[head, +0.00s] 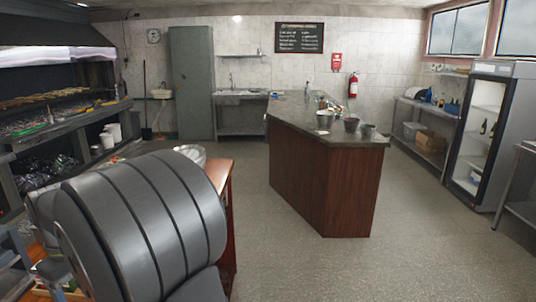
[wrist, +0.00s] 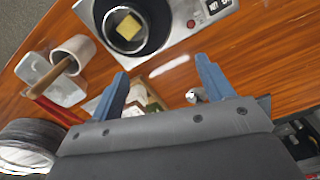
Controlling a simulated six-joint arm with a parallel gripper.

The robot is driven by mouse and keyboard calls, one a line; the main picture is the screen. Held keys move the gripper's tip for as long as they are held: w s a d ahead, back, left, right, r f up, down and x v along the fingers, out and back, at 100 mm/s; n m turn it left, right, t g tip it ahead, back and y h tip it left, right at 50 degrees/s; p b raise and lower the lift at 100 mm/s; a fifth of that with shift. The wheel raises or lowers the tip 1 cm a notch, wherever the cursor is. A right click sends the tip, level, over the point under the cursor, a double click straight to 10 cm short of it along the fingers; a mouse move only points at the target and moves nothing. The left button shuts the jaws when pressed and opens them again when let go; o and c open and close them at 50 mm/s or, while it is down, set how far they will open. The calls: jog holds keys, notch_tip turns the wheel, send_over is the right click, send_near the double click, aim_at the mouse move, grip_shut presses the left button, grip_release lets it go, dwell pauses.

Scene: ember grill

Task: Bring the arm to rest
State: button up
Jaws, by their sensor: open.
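My gripper (wrist: 160,82) shows in the wrist view, with its two blue fingers spread apart and nothing between them. It hangs over a wooden table (wrist: 265,65). In the head view my large grey arm link fills the lower left and hides most of that table (head: 228,215). My gripper cannot be seen clearly in the head view.
In the wrist view, a dark pan (wrist: 153,38) with a yellow block (wrist: 129,27) sits on a metal cooker (wrist: 205,14) beyond the fingers. A white cup (wrist: 78,50) and a clear container (wrist: 60,88) stand left. A counter (head: 318,180) and open floor (head: 430,250) lie right.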

jog(key=s+a+f, duration=0.2)
jog(key=s+a, duration=0.1)
jog(key=a, duration=0.1)
jog(key=s+a+f, duration=0.3)
jog(key=a, duration=0.1)
jog(key=s+a+f, duration=0.2)
jog(key=s+a, duration=0.2)
jog(key=shift+a+f, duration=0.2)
jog(key=shift+a, duration=0.2)
jog(key=shift+c, duration=0.2)
dwell(1.2)
